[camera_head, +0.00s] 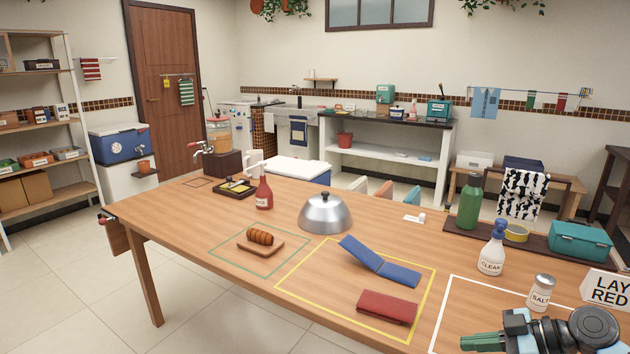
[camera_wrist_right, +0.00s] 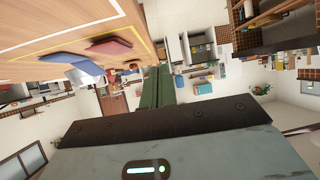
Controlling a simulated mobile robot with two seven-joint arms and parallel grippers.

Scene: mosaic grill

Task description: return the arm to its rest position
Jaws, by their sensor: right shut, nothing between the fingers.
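My right gripper (camera_head: 483,341) is at the bottom right of the head view, in front of the table's white outlined area. Its green fingers are shut with nothing between them. In the right wrist view its fingers (camera_wrist_right: 157,86) lie together, and the view is turned over, with the table at the top left. The gripper is apart from everything on the table (camera_head: 180,210). My left gripper is in neither view.
Nearest the gripper stand a salt shaker (camera_head: 540,292), a white sign (camera_head: 607,287) and a spray bottle (camera_head: 492,248). A red cloth (camera_head: 387,307) and a blue cloth (camera_head: 379,262) lie in the yellow outline. A metal dome (camera_head: 325,213) and a board with food (camera_head: 261,243) are farther left.

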